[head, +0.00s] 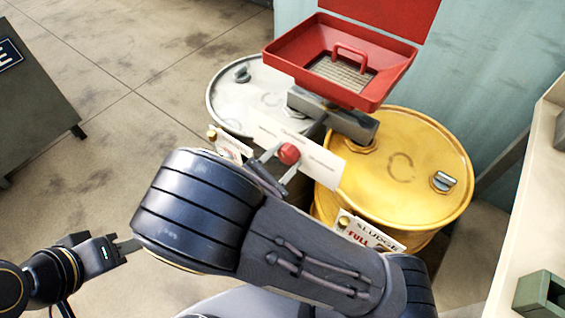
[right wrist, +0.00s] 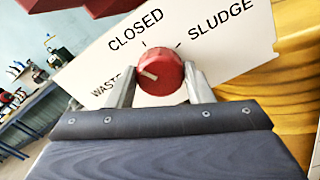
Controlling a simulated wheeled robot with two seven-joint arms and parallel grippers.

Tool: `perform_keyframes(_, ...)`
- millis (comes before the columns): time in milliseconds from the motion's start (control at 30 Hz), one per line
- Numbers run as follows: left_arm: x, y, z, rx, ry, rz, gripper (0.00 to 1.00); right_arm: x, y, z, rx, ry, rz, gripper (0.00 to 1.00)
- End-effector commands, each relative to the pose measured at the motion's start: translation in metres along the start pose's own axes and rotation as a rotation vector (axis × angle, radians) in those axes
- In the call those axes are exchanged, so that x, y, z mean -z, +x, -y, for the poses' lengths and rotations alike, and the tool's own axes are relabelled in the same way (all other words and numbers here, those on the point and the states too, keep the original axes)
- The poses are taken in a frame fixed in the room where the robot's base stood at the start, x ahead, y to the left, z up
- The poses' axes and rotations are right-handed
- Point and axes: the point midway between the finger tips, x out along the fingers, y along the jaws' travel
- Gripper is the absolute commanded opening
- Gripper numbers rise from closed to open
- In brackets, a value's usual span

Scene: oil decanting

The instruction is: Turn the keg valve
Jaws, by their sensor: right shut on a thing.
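The keg valve is a red round knob (head: 289,154) on a white plate (head: 322,169) in front of two drums. In the right wrist view the knob (right wrist: 161,73) has a short white mark on its left part, on the WASTE side. The plate (right wrist: 235,58) reads WASTE, CLOSED and SLUDGE. My right gripper (head: 282,165) is shut on the knob, one finger on each side, and also shows in the right wrist view (right wrist: 160,88). My left gripper (head: 130,246) is at the lower left, away from the valve; its jaw gap is not clear.
A yellow drum (head: 430,207) with a SLUDGE FULL tag (head: 366,232) stands right of a white drum (head: 228,101). A red funnel tray (head: 285,54) sits above them on a grey pipe. A pale bench (head: 520,215) is at the right. Open floor lies left.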

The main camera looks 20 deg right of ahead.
Motion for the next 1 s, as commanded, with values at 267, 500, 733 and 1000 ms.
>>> perform_keyframes(267, -0.009, 0.017, 0.008, 0.000, 0.000, 0.000, 0.36, 0.003, 0.000, 0.002, -0.001, 0.243, -0.001, 0.24)
perform_keyframes(500, -0.013, 0.026, 0.012, 0.000, 0.000, 0.000, 0.36, 0.002, 0.000, 0.002, -0.001, 0.393, -0.002, 0.24)
perform_keyframes(733, -0.015, 0.030, 0.014, 0.000, 0.000, 0.000, 0.36, 0.001, 0.000, 0.001, 0.000, 0.474, -0.002, 0.24)
perform_keyframes(1000, -0.016, 0.031, 0.014, 0.000, 0.000, 0.000, 0.36, 0.001, 0.000, 0.001, 0.000, 0.501, -0.001, 0.24)
